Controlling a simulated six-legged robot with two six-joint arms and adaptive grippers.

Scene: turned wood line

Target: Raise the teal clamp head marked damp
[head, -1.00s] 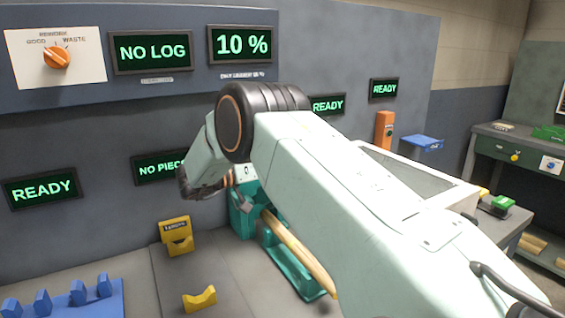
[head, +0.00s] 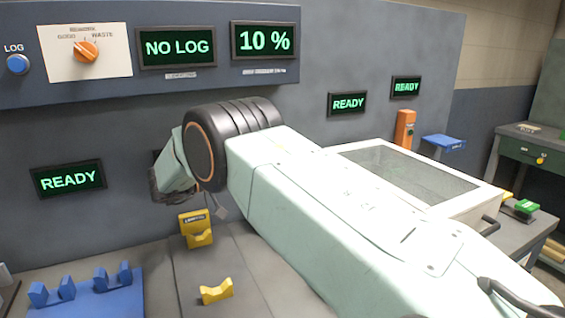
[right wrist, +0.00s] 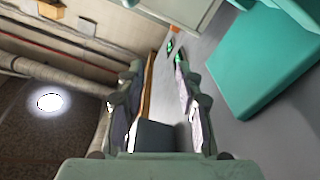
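In the right wrist view a large teal part (right wrist: 262,65) fills the upper right, close to my right gripper (right wrist: 155,100) and to the right of its fingers. I cannot tell whether it is the clamp head, and no "damp" marking is readable. The two fingers stand apart, and I see nothing held between them. In the head view my right arm hides the teal clamp and the wooden piece completely. My right gripper's fingers are not clear there, behind the wrist. My left gripper is not in view.
A yellow labelled block (head: 196,230) and a yellow V-rest (head: 216,291) stand on the bench. A blue rack (head: 90,300) is at lower left. Wall displays read NO LOG (head: 178,48), 10 % (head: 263,40) and READY (head: 68,180). A windowed box (head: 408,178) stands right of my arm.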

